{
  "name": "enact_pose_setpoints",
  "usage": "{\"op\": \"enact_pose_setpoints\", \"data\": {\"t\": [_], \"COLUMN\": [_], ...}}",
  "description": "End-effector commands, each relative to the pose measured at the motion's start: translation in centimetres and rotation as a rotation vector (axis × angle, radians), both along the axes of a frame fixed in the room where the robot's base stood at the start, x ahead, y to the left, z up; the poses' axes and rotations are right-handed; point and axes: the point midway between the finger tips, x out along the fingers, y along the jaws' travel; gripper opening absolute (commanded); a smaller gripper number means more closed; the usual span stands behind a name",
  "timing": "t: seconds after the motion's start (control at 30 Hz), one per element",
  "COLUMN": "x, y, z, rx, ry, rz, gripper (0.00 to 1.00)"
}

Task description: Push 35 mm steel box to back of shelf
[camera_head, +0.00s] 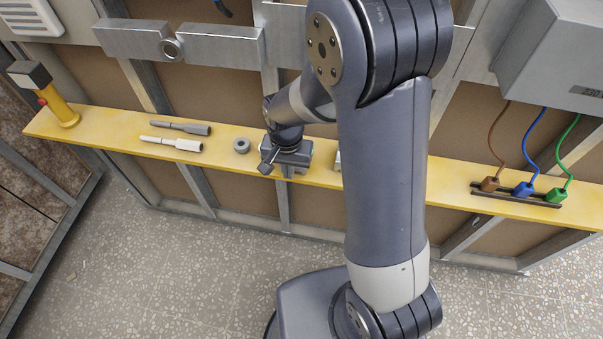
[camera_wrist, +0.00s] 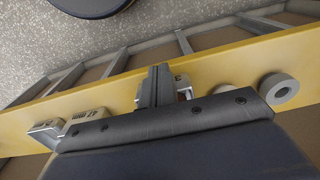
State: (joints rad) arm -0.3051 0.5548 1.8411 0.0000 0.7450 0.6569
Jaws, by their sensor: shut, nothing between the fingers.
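My gripper (camera_head: 288,166) is low over the front part of the yellow shelf (camera_head: 215,150). In the wrist view its fingers (camera_wrist: 158,75) are together, with nothing seen between them. A small grey steel box (camera_wrist: 182,82) shows partly beside and behind the fingers; a dark mark on it is cut off, so I cannot read its size or tell whether the fingers touch it. Another steel box (camera_wrist: 85,115), marked 47 mm, stands to the left in the wrist view. A steel box edge (camera_head: 338,160) shows beside my arm in the head view.
A grey ring (camera_head: 241,146) lies left of my gripper, also in the wrist view (camera_wrist: 278,88). Two handled tools (camera_head: 175,143) lie farther left, then a yellow pendant (camera_head: 58,108). A connector strip (camera_head: 515,194) with cables is at right. Metal frame parts stand behind the shelf.

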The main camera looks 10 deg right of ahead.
Motion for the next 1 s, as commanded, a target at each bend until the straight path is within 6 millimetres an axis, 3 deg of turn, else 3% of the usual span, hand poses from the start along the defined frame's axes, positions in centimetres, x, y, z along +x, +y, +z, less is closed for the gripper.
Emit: {"op": "enact_pose_setpoints", "data": {"t": [0.47,0.8,1.0], "x": [0.8,5.8,6.4], "y": [-0.3,-2.1,-2.4], "z": [0.0,0.0,0.0], "rx": [0.000,0.000,0.000], "ry": [0.000,0.000,0.000], "rz": [0.000,-0.002,0.001], "gripper": [0.00,0.00,0.00]}}
